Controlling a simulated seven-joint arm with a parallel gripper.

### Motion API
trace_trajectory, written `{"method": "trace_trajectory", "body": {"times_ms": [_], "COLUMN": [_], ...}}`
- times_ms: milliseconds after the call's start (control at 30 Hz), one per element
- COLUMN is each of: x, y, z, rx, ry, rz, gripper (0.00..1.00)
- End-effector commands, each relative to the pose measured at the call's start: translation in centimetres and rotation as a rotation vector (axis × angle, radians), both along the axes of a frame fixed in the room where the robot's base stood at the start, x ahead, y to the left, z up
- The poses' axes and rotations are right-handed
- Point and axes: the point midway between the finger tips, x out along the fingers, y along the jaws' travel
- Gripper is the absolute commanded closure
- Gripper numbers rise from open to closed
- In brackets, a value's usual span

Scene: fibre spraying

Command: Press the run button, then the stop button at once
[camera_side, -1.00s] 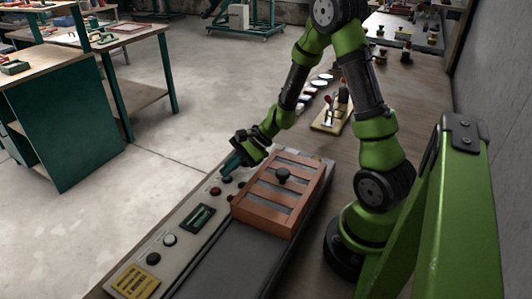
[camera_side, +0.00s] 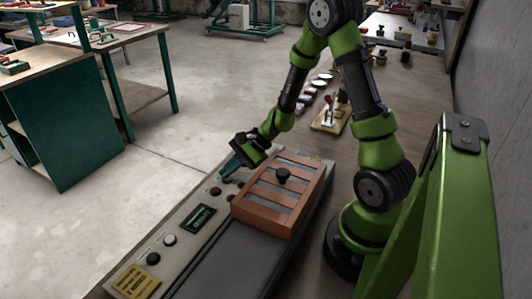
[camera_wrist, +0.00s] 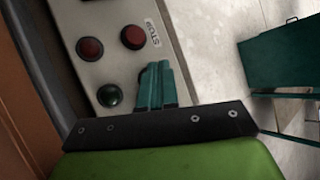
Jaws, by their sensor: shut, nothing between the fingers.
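The light grey control panel (camera_side: 180,222) runs along the bench in the side view. In the wrist view a dark green button (camera_wrist: 110,95) is to the left of my fingertips. A red button (camera_wrist: 134,36) sits beside a "STOP" label (camera_wrist: 153,32), with another red round part (camera_wrist: 90,48) to its left. A red button also shows in the side view (camera_side: 215,191). My gripper (camera_side: 228,168) has its teal fingers shut together, empty, above the far end of the panel. The fingers also show in the wrist view (camera_wrist: 155,80), apart from the green button in the picture; their exact height is unclear.
A slatted orange-brown frame (camera_side: 282,190) with a black knob lies close to the right of the panel. A small display (camera_side: 198,218), black and white knobs and a yellow plate (camera_side: 136,283) are nearer. Open floor lies left of the bench.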

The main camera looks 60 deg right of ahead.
Motion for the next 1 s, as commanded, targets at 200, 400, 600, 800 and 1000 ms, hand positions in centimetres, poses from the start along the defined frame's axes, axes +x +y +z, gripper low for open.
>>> {"method": "trace_trajectory", "body": {"times_ms": [200,400,600,800,1000], "x": [-0.6,-0.7,-0.8,-0.8,-0.7], "y": [0.0,-0.1,-0.1,0.0,0.1], "z": [-0.6,-0.3,0.8,1.3,1.3], "rx": [-0.002,-0.003,-0.004,-0.001,0.0], "ry": [0.019,0.018,0.016,0.016,0.013], "rz": [0.001,0.001,-0.001,-0.002,0.0], "gripper": [1.0,1.0,1.0,1.0,1.0]}}
